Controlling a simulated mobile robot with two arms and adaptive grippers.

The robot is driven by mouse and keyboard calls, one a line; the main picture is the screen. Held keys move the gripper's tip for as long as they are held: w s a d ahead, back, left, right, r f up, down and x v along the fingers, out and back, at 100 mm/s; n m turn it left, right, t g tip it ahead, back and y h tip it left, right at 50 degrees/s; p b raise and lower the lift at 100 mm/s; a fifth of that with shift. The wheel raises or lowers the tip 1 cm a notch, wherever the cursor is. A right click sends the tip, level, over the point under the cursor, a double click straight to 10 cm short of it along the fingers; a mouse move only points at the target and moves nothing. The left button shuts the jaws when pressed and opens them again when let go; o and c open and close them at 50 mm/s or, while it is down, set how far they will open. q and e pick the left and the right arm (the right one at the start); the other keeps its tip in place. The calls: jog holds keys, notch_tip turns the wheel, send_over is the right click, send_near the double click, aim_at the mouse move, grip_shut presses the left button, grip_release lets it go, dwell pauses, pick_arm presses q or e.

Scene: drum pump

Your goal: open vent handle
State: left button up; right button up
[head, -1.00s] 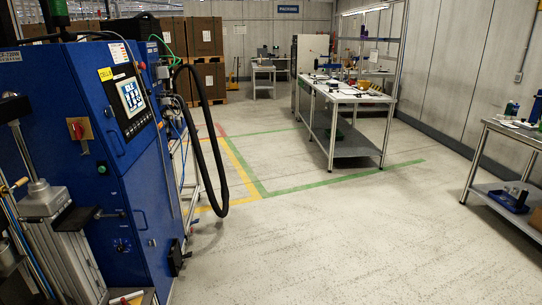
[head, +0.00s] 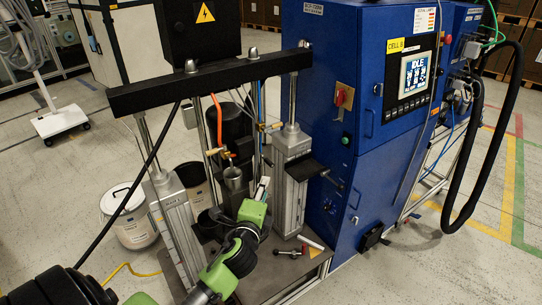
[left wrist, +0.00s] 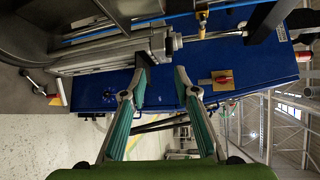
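The drum pump press (head: 232,108) stands left of the blue cabinet, with a black crossbar between two columns. I cannot tell for sure which part is the vent handle. Small brass valves with orange-yellow levers sit at the hoses, one right of centre (head: 268,126) and one at the orange hose (head: 215,152). A brass fitting (left wrist: 202,20) shows at the top of the left wrist view. My left gripper (left wrist: 162,72) is open and empty, its two fingers apart in front of the pump column and cabinet. In the head view it (head: 262,188) is below the valves. My right gripper is not in view.
The blue cabinet (head: 340,180) stands close on the right, with a red switch (head: 345,97). A white bucket (head: 130,215) stands left of the pump. A black hose (head: 490,140) hangs at right.

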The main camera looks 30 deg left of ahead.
aim_at(269, 161)
pick_arm(q)
jog(key=x, duration=0.4)
jog(key=r+p+x, duration=0.1)
jog(key=x, duration=0.2)
jog(key=r+x, duration=0.1)
jog(key=x, duration=0.3)
jog(key=shift+w+a+p, duration=0.35)
jog(key=shift+a, duration=0.2)
jog(key=shift+w+a+f, duration=0.15)
jog(key=shift+w+a, duration=0.05)
jog(key=shift+w, duration=0.45)
grip_shut()
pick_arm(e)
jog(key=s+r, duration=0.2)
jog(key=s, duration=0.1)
